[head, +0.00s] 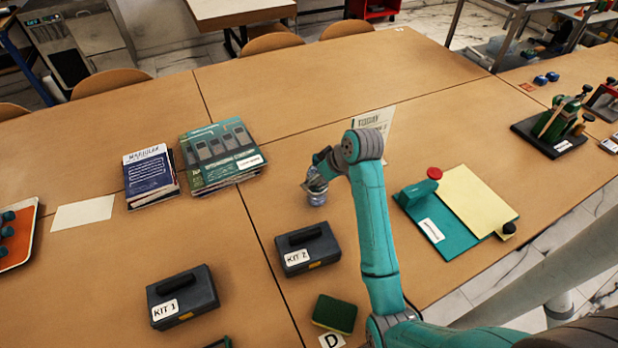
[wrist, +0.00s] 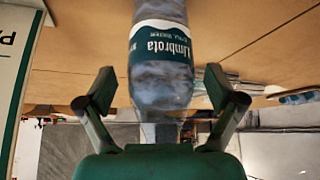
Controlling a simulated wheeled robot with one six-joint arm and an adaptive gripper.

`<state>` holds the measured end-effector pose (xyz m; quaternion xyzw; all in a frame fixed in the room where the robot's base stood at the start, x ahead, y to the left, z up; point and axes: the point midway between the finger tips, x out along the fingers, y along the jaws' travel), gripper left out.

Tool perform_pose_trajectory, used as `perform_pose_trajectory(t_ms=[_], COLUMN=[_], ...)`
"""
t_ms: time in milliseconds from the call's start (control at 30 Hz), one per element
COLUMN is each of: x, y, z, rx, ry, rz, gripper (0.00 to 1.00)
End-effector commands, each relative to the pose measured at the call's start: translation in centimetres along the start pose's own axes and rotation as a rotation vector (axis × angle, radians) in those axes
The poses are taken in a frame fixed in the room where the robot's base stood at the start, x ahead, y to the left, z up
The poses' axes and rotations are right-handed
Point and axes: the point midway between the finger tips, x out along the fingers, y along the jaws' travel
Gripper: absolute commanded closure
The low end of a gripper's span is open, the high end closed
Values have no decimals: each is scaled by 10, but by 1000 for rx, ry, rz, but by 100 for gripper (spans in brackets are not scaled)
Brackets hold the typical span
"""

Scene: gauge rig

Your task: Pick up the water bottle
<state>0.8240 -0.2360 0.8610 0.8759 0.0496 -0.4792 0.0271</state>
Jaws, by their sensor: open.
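The water bottle (head: 316,198) stands on the table near the middle of the head view, partly hidden by my gripper (head: 317,178). In the wrist view the bottle (wrist: 162,92) appears upside down, clear with a dark green and white label. My gripper (wrist: 160,90) is open there, with one finger on each side of the bottle's upper part. A small gap shows between each finger and the bottle. The bottle's base is outside the wrist view.
The KIT 2 case (head: 307,249) sits just in front of the bottle. A teal board with a red button (head: 434,173) lies to the right. Stacked books (head: 221,156) are at left. The far table is clear.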

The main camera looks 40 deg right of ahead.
Motion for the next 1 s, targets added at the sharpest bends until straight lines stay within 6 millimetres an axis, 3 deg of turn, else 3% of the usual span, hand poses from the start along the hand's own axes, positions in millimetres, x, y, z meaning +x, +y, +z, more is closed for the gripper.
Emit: perform_pose_trajectory(t_ms=[233, 567, 833, 1000], x=[0, 0, -2, -20], y=[0, 0, 0, 1], z=[1, 1, -1, -14], rx=[0, 0, 0, -1], ry=[1, 1, 2, 6], rz=[0, 0, 1, 3], gripper=[7, 88, 88, 88])
